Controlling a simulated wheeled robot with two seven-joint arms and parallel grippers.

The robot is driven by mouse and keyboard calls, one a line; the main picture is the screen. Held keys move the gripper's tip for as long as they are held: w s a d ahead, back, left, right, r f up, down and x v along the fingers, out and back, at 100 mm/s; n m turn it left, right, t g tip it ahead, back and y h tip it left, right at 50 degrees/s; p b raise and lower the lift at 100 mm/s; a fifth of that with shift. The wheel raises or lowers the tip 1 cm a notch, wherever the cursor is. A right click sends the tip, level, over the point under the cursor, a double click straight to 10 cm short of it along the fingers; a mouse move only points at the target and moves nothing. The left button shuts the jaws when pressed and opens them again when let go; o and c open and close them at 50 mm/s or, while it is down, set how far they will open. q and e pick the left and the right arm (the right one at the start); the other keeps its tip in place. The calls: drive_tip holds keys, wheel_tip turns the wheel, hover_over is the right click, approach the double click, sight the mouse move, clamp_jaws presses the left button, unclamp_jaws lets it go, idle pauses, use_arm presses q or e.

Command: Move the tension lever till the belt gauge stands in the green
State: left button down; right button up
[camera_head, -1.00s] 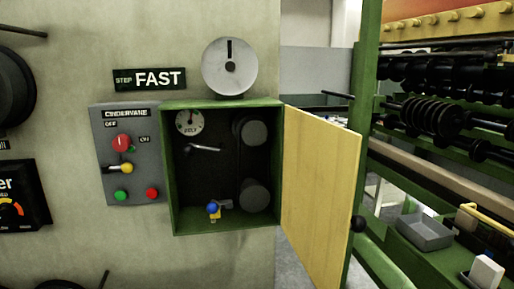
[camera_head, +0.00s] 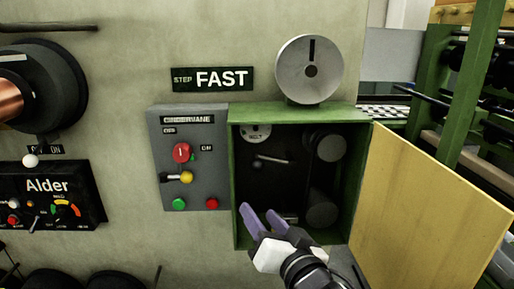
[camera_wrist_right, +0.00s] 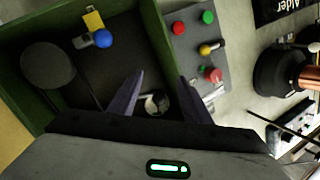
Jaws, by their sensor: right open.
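The green box (camera_head: 236,185) on the wall is open. The white belt gauge (camera_head: 256,132) is at its upper left, its needle too small to read. Below the gauge is a thin grey lever (camera_head: 273,160) with a ball at its left end. A blue ball knob (camera_wrist_right: 103,39) with a yellow piece shows in the right wrist view; my gripper hides it in the head view. I cannot tell which of the two is the tension lever. My right gripper (camera_head: 262,212) is open and empty, in front of the box's lower left. My left gripper is not in view.
Two dark pulleys (camera_head: 328,147) are on the box's right side. The yellow door (camera_head: 425,205) stands open to the right. A grey control panel (camera_head: 190,135) with knobs and buttons is close on the left. A grey disc (camera_head: 309,70) stands above the box.

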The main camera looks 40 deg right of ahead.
sight(260, 168)
wheel_tip(260, 168, up, 7)
drive_tip(key=d+m+h, duration=0.2)
drive_tip(key=d, duration=0.1)
drive_tip(key=shift+t, duration=0.4)
drive_tip(key=x, duration=0.2)
drive_tip(key=p+x, duration=0.1)
drive_tip(key=x, duration=0.5)
drive_tip(key=shift+w+a+f+p, duration=0.25)
drive_tip(key=shift+w+f+p, duration=0.05)
drive_tip(key=shift+w+p, duration=0.1)
drive_tip(key=shift+w+d, duration=0.15)
drive_tip(key=shift+w, duration=0.3)
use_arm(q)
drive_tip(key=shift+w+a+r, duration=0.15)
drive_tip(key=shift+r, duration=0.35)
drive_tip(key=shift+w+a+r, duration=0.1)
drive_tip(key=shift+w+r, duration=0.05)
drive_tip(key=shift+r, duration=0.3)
use_arm(e)
drive_tip(key=shift+f+y, duration=0.1)
drive_tip(key=shift+y, duration=0.2)
